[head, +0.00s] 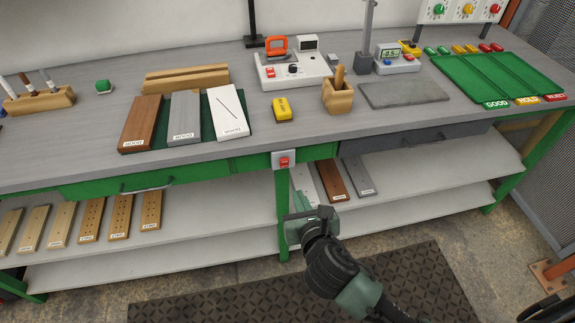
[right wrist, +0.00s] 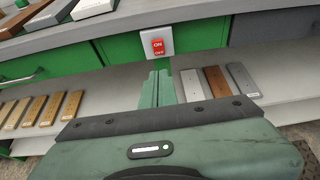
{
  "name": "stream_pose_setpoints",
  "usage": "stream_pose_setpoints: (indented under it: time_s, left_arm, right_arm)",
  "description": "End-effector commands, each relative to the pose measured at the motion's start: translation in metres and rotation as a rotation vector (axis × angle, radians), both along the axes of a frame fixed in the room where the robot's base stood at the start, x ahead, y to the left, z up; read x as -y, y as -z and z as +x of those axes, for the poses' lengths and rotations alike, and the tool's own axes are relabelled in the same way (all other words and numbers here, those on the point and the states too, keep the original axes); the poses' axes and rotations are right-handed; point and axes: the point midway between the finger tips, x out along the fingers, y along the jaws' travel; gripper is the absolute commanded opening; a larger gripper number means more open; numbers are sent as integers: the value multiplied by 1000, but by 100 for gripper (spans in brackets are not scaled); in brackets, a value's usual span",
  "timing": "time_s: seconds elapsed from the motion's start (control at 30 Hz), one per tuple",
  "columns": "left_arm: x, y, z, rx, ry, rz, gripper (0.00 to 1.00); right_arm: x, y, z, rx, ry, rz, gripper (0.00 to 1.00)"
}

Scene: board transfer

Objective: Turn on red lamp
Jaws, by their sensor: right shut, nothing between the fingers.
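A white panel (head: 453,17) on the wall at the top right carries a green, a yellow and a red round light or button; the red one (head: 494,8) is rightmost. I cannot tell whether it is lit. A red ON/OFF switch on a white box (head: 284,160) is fixed to the bench's front edge. It also shows in the right wrist view (right wrist: 158,46). My right gripper (head: 303,192) is shut and empty, in front of the bench and below the switch box. Its fingertips (right wrist: 157,76) appear just below the switch, apart from it. My left gripper is not in view.
The bench top (head: 330,135) holds labelled boards, a white device with an orange handle (head: 277,48), a yellow box (head: 282,109), a wooden holder (head: 338,95) and green trays (head: 497,75). Lower shelves (head: 210,243) hold more boards. Floor space is free in front.

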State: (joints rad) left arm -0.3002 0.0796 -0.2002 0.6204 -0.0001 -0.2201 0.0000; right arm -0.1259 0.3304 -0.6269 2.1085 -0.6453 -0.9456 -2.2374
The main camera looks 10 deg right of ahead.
Motion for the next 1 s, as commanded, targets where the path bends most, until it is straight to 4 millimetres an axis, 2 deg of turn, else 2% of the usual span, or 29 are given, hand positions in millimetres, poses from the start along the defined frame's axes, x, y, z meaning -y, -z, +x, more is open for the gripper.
stream_pose_setpoints:
  time_s: [0.3, 0.47, 0.9, 1.0]
  left_arm:
    - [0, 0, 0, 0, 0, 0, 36]
    - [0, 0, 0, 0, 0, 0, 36]
    - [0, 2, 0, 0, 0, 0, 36]
    - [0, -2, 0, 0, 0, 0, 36]
  right_arm:
    - [0, 0, 1, 1, 0, -1, 0]
    - [0, 5, 12, 1, 1, -1, 0]
    - [-1, 40, 94, 0, 2, 2, 0]
    - [-1, 35, 111, 2, 0, 3, 0]
